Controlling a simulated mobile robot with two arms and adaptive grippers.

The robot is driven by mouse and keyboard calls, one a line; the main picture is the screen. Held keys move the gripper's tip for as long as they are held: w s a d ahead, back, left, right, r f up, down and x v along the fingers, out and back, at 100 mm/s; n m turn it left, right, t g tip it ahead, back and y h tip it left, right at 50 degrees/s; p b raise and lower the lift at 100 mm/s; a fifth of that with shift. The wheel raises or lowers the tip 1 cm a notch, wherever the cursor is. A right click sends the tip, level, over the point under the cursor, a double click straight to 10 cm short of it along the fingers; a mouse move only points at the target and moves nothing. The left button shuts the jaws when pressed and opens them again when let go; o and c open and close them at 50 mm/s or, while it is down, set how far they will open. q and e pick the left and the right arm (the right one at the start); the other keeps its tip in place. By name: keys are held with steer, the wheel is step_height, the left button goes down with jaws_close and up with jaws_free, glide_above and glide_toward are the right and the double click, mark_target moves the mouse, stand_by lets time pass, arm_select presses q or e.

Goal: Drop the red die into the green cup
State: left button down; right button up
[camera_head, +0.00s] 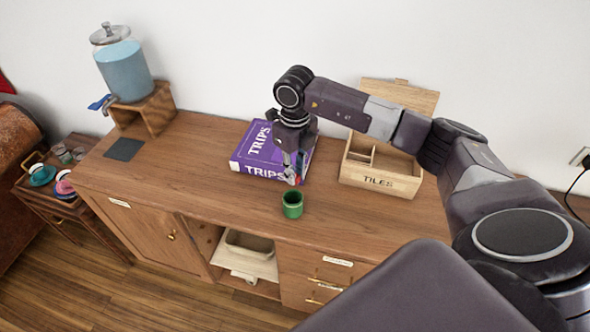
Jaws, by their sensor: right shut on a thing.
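The green cup (292,204) stands upright on the wooden sideboard, near its front edge. My right gripper (291,179) points down just above and behind the cup's rim in the picture. It is shut on the red die, which is tiny and mostly hidden between the fingers. The inside of the cup is hard to make out. My left gripper is not in view.
A purple TRIPS box (258,150) lies behind my right gripper. An open wooden TILES box (380,181) stands to the right. A drink dispenser (123,68) on a wooden stand is at the far left. The sideboard top (190,170) is clear left of the cup.

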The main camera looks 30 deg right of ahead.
steer(key=o, duration=0.9)
steer(key=shift+c, duration=0.2)
steer(key=shift+r, duration=0.15)
step_height(320, 180, up, 12)
